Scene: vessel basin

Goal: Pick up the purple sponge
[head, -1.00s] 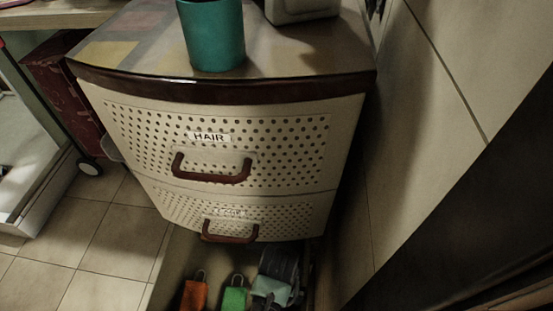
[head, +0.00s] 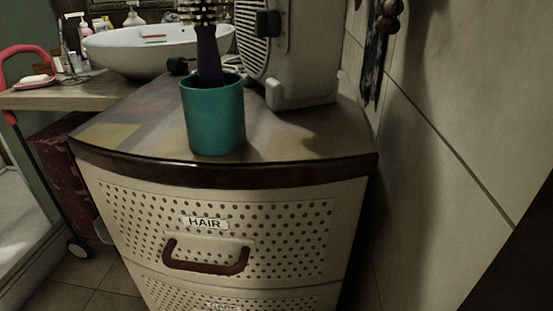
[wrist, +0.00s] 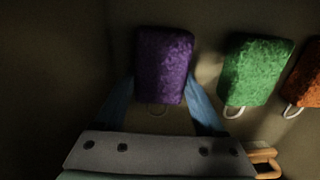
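The purple sponge (wrist: 164,66) is upright in the wrist view, between the two blue fingers of my gripper (wrist: 163,90). A finger lies close along each side of it. I cannot tell whether they press on it or stand just clear. A pale loop hangs at its lower end. The sponge is out of the head view, and so is my gripper.
A green sponge (wrist: 257,70) and an orange sponge (wrist: 306,75) lie to the right in the wrist view. The head view shows a cabinet with a HAIR drawer (head: 290,235), a teal cup (head: 215,120) on top, and a tiled wall (head: 440,120) close on the right.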

